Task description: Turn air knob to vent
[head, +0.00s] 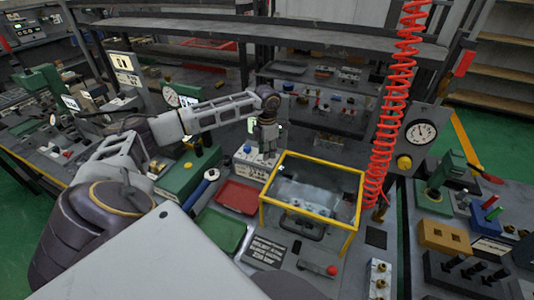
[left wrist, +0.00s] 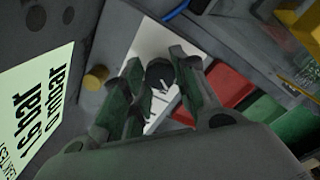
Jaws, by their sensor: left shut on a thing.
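A dark round knob (left wrist: 160,72) sits on a pale block in the left wrist view, with a white pointer mark beside it. The pale block (head: 250,164) stands behind the red tray in the head view. My left gripper (head: 268,153) points straight down over this block. In the left wrist view its fingers (left wrist: 158,68) are closed around the dark knob, one on each side. In the head view the gripper hides the knob. I cannot read the marks around it. My right gripper is in neither view.
A yellow-framed clear guard (head: 313,168) stands close right of the gripper. A red tray (head: 238,196) and a green tray (head: 221,230) lie in front. A red coiled hose (head: 395,100) hangs at the right. A metal shelf rack (head: 335,38) is behind.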

